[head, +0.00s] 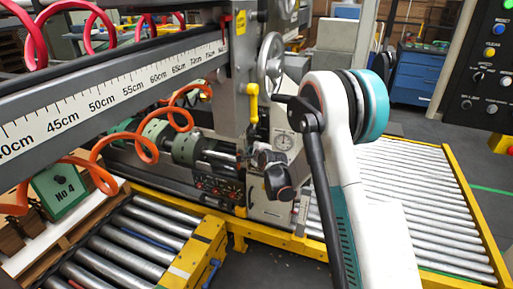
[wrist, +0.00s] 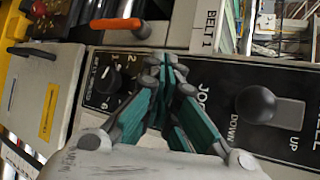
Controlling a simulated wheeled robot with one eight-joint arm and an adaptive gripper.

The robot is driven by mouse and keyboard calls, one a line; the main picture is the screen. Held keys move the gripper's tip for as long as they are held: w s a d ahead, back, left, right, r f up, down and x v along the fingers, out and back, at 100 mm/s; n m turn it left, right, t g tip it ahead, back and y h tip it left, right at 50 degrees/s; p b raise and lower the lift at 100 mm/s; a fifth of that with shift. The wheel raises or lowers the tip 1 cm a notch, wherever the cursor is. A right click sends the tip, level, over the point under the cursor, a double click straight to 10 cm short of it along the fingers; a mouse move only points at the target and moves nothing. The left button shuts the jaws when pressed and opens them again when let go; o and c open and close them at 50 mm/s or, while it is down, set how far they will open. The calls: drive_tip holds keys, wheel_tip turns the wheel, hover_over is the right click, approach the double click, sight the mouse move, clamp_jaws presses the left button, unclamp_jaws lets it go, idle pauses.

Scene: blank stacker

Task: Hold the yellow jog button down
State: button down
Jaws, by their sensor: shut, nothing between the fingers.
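In the wrist view my gripper (wrist: 170,66) is shut and empty, its teal fingers together over a black control panel (wrist: 285,140). The fingertips are in front of the panel between a rotary knob (wrist: 107,80) and the "JOG" lettering. I cannot tell whether they touch the panel. No yellow jog button shows in the wrist view; the fingers hide part of the panel. In the head view a dark part of my arm's end is beside the machine, and the fingers cannot be made out.
A lever (wrist: 256,104) marked DOWN and UP is right of the fingers. An orange handle (wrist: 115,23) lies above them. In the head view, a separate panel (head: 480,75) at right carries a small yellow button (head: 489,51). Roller conveyors (head: 420,200) flank the machine, and orange coiled hoses (head: 95,160) hang left.

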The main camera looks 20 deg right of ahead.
drive_tip(key=shift+s+a, duration=0.25)
drive_tip(key=shift+s, duration=0.1)
drive_tip(key=shift+s+a+f, duration=0.1)
drive_tip(key=shift+s+a, duration=0.65)
drive_tip(key=shift+s, duration=0.3)
drive_tip(key=shift+s+a, duration=0.7)
drive_tip(key=shift+s, duration=0.3)
drive_tip(key=s+r+n+g, duration=0.3)
drive_tip(key=s+r+n, duration=0.8)
drive_tip(key=s+r, duration=0.7)
drive_tip(key=s+f+n+g, duration=0.1)
drive_tip(key=s+n, duration=0.4)
drive_tip(key=s, duration=0.8)
drive_tip(key=s+d+f+n+g, duration=0.1)
drive_tip(key=s+n, duration=0.3)
drive_tip(key=s, duration=1)
drive_tip(key=shift+s+d+f+n+g+h, duration=0.3)
drive_tip(key=shift+f+n+g+h, duration=0.15)
drive_tip(key=shift+g, duration=0.25)
